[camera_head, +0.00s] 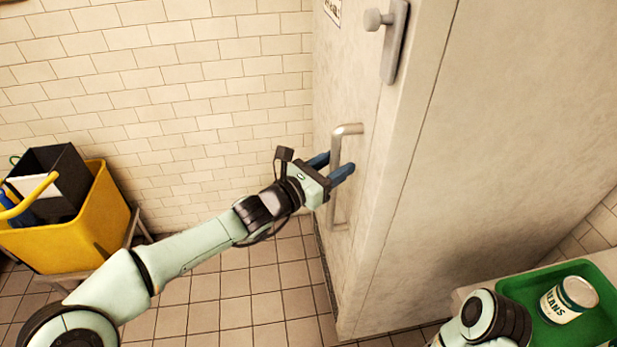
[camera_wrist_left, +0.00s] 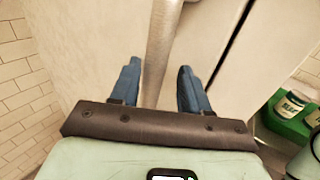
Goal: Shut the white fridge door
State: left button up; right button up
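The white fridge door (camera_head: 345,85) stands upright in the middle of the head view, with a grey vertical bar handle (camera_head: 337,150) on its face. A dark seam runs beside the door, but I cannot tell if the door is ajar. My left gripper (camera_head: 331,167) is at the handle, with its blue fingers apart. In the left wrist view the handle bar (camera_wrist_left: 160,55) passes between the open fingers (camera_wrist_left: 160,75), with visible space towards each finger. My right gripper is out of view; only part of my right arm shows at the lower right.
A grey latch (camera_head: 395,40) sticks out above the handle. A yellow cart bucket (camera_head: 75,235) with a black box stands at the left. A green tray (camera_head: 600,325) with a can of beans (camera_head: 568,300) is at the lower right. Tiled floor (camera_head: 240,300) is clear below the left arm.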

pick_arm(q)
jog(key=v, duration=1.2)
jog(key=shift+r+p, duration=0.3)
jog(key=shift+r, duration=0.05)
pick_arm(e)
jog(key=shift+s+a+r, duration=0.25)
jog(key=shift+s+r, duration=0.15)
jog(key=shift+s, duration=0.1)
pick_arm(q)
jog(key=shift+s, duration=0.1)
